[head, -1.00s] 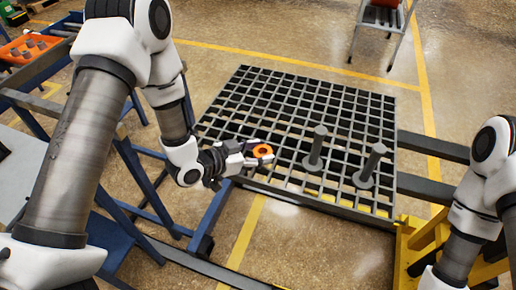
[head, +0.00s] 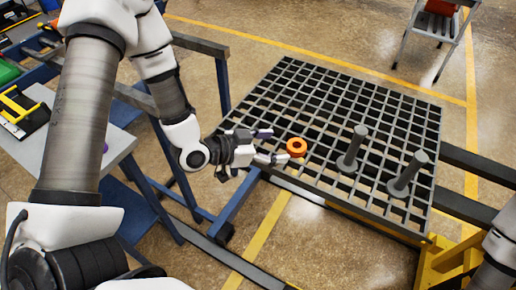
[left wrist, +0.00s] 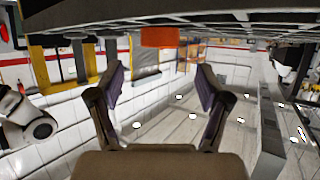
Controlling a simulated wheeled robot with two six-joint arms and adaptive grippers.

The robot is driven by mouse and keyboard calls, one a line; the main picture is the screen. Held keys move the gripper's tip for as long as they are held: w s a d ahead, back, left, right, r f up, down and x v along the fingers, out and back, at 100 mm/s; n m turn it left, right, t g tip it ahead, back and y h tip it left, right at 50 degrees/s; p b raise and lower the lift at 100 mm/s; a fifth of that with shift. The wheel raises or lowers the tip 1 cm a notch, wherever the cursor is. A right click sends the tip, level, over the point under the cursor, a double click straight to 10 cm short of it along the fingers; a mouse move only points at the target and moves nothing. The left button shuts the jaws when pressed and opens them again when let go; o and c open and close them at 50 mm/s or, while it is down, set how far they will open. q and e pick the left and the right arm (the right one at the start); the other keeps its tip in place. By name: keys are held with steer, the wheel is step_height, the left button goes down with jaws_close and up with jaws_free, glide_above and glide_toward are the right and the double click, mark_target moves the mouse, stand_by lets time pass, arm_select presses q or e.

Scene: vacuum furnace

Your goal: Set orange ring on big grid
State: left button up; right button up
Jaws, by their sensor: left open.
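The orange ring (head: 297,147) lies flat on the big grid (head: 432,122), near its front left edge. In the left wrist view, which is upside down, the ring (left wrist: 160,37) sits against the grid (left wrist: 225,18), in line with the gap between my fingers. My left gripper (head: 276,146) is open and empty, just left of the ring and apart from it. Its two spread fingers show in the left wrist view (left wrist: 162,76). My right gripper is out of view; only part of the right arm shows at the lower right.
Two grey posts with round bases, one nearer (head: 409,174) and one farther (head: 353,148), stand on the grid right of the ring. A grey-topped table (head: 108,138) is at the left. A stepladder (head: 436,35) stands at the back right. The grid behind the ring is clear.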

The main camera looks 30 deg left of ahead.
arm_select(q)
steer(key=p+v, duration=0.1)
steer(key=v, duration=0.5)
steer(key=shift+p, duration=0.35)
